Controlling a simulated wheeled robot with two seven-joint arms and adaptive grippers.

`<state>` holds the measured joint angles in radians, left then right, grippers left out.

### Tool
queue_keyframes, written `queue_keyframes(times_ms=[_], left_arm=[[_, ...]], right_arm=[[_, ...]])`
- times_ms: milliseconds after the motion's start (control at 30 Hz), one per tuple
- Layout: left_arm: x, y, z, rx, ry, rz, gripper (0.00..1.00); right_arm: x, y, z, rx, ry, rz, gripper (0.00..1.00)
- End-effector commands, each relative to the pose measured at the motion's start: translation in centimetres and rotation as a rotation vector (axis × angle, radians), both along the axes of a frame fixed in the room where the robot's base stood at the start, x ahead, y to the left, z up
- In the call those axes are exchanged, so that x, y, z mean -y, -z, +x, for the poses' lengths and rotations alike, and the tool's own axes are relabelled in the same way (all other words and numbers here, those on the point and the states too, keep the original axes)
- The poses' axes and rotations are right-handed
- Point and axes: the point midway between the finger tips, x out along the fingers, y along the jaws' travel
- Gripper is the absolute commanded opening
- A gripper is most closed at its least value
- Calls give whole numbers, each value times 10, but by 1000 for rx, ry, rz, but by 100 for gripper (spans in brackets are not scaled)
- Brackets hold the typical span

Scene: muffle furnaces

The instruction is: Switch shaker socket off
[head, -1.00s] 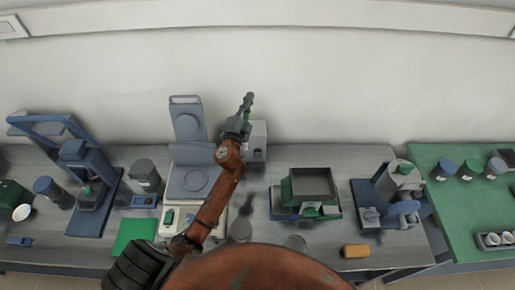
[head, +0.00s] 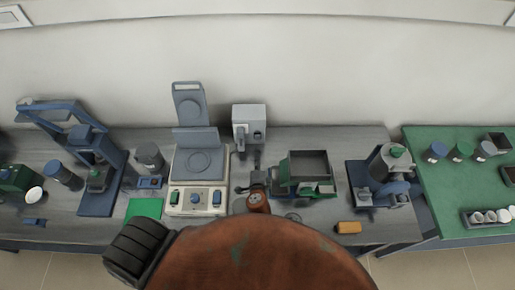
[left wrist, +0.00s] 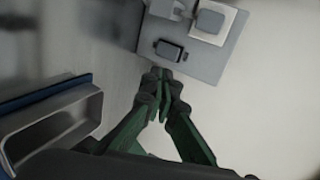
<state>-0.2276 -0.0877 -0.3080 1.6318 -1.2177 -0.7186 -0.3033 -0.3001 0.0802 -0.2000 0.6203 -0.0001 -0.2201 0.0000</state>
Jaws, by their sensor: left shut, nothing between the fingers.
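The grey socket box (head: 249,122) stands at the wall behind the bench, in the middle of the head view. In the left wrist view the socket box (left wrist: 208,58) shows at the top, with a pale square plate (left wrist: 219,22) and a dark rocker switch (left wrist: 171,50). I cannot tell the switch's position. My right gripper is not in view.
A grey-and-white instrument (head: 198,170) stands left of the socket box. A green-and-grey machine with an open tray (head: 308,165) stands close on the right; a metal tray (left wrist: 50,128) shows at left in the wrist view. A yellow block (head: 348,228) lies near the front edge.

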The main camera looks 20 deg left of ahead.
Motion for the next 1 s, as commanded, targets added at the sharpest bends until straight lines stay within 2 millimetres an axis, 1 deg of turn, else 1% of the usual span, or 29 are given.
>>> queue_keyframes(times_ms=[167, 533, 600, 733, 900, 1000], left_arm=[[-10, 11, 22, 4, 1, 1, 0], [-40, 43, 83, 2, 1, 2, 0], [-45, 36, 94, 3, 1, 2, 0], [-51, 34, 107, 2, 1, 0, 0], [-55, 33, 115, 1, 1, -1, 0], [-56, 33, 116, 1, 1, -1, 0]], right_arm=[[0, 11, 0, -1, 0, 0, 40], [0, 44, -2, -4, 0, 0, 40], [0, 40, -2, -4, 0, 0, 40], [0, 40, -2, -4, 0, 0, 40], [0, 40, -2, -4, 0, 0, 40], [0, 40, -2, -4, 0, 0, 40]])
